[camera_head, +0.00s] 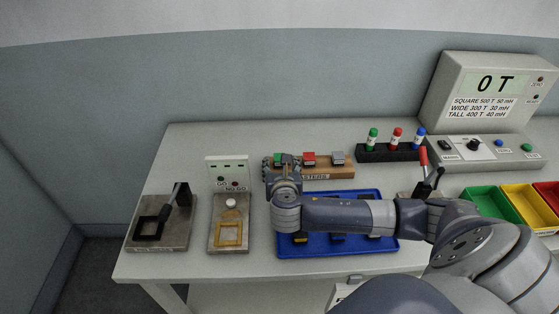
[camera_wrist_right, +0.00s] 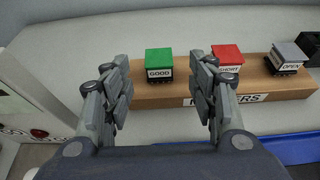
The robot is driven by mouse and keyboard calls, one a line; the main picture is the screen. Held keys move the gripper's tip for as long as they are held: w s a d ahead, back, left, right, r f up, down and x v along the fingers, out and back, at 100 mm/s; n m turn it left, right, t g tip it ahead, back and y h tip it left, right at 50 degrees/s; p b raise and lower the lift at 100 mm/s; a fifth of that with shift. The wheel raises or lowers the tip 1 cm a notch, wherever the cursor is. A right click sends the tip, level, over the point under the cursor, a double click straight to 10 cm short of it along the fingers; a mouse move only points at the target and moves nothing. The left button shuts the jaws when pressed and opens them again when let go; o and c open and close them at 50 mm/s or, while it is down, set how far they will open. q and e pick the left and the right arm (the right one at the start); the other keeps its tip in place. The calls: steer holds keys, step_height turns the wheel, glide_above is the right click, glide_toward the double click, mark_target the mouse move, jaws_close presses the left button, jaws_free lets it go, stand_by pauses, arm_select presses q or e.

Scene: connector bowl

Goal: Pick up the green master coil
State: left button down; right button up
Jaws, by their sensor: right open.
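The green master coil (camera_wrist_right: 159,64), labelled GOOD, stands upright at the left end of the brown masters block (camera_wrist_right: 190,94). In the head view the green coil (camera_head: 279,158) shows only in part behind my right gripper. My right gripper (camera_wrist_right: 162,95) is open and empty. In the right wrist view its fingers stand left and right of the green coil, which appears between them and a little beyond the tips. I cannot tell the exact gap to the coil. My left gripper is not in view.
The red SHORT coil (camera_wrist_right: 227,58) and grey OPEN coil (camera_wrist_right: 287,57) stand on the same block, the red one close to my right finger. A blue tray (camera_head: 365,251) lies in front under my arm. A GO/NO GO box (camera_head: 227,171) stands at left.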

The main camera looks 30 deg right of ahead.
mark_target(279, 158)
steer(key=x, duration=0.3)
steer(key=shift+w+r+p, duration=0.25)
steer(key=shift+r+p, duration=0.05)
steer(key=shift+p, duration=0.05)
steer(key=shift+w+d+f, duration=0.2)
steer(key=shift+w+d, duration=0.05)
steer(key=shift+w, duration=0.05)
steer(key=shift+w+d+f, duration=0.15)
steer(key=shift+w+f, duration=0.05)
steer(key=shift+w, duration=0.1)
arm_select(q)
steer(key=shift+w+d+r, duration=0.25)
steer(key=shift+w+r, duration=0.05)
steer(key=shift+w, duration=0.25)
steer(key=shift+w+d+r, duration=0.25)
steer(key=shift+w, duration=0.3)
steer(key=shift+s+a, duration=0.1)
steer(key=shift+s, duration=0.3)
arm_select(e)
steer(key=c, duration=1.2)
